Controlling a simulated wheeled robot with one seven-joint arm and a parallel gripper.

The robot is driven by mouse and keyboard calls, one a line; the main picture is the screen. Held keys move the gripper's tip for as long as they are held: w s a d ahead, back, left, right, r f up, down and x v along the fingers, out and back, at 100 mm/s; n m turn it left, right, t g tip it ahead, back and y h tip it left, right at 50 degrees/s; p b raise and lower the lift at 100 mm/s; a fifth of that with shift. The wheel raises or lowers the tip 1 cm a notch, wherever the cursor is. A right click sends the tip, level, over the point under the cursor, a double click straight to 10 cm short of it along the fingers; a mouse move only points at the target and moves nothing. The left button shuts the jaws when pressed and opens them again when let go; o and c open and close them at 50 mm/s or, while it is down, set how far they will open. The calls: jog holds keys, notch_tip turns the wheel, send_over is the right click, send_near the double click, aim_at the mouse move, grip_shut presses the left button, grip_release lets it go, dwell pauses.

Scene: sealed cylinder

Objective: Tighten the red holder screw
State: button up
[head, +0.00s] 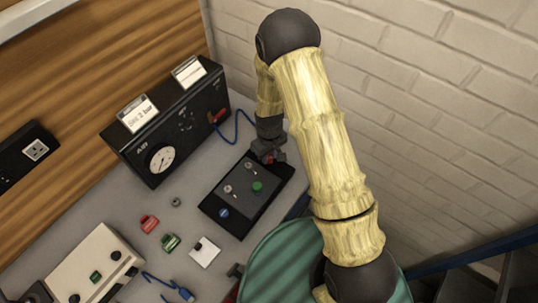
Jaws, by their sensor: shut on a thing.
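My gripper (268,154) reaches down at the far right corner of a black base plate (233,220) on the grey bench. It is shut on a small red part, the red holder screw (269,158), of which only a little shows between the jaws. How far the red screw is turned in cannot be seen.
A black gauge box (165,125) with a blue cable (244,129) stands behind. A red part (149,223), a green part (170,242), a grey ring (176,202) and a white card (204,252) lie on the bench. A beige box (88,270) is front left; brick wall (440,110) right.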

jog(key=m+b, duration=0.1)
jog(key=m, duration=0.3)
jog(key=shift+b, duration=0.4)
jog(key=m, duration=0.4)
jog(key=shift+b, duration=0.35)
jog(key=m, duration=0.4)
jog(key=shift+w+r+m, duration=0.1)
jog(key=shift+m, duration=0.2)
jog(key=m, duration=0.3)
jog(key=shift+m+p, duration=0.3)
jog(key=m+p, duration=0.1)
jog(key=m, duration=0.2)
jog(key=shift+r+m, duration=0.1)
jog(key=shift+m, duration=0.2)
jog(key=m+p, duration=0.1)
jog(key=m, duration=0.2)
jog(key=shift+m, duration=0.3)
jog(key=m+p, duration=0.2)
jog(key=m, duration=0.2)
jog(key=shift+m+p, duration=0.9)
jog(key=shift+m, duration=0.7)
